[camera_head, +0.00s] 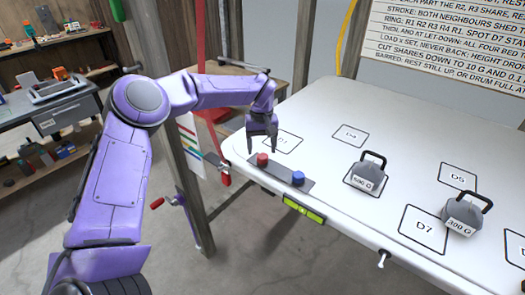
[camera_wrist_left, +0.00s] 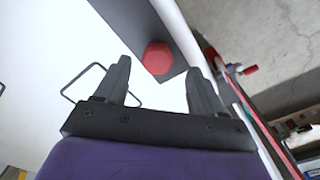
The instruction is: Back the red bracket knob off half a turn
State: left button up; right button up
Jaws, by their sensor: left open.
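The red knob (camera_head: 262,159) stands on a dark grey bracket plate (camera_head: 280,178) at the near left edge of the white table. In the left wrist view the red knob (camera_wrist_left: 157,58) looks six-sided and shows between the fingertips. My left gripper (camera_head: 262,147) points down just above the knob with its fingers apart. I cannot tell whether either finger touches the knob. My right gripper is out of view.
A green level (camera_head: 304,209) sits on the table's front edge. A post (camera_head: 187,150) and red-handled fittings stand left of the table.

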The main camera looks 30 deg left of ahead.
aim_at(263, 156)
pick_arm(q)
jog(key=f, duration=0.3)
jog(key=shift+w, duration=0.3)
jog(key=shift+f+p, duration=0.3)
jog(key=shift+f, duration=0.05)
jog(key=shift+s, duration=0.15)
jog(key=c, duration=1.1)
jog(key=shift+n, duration=0.3)
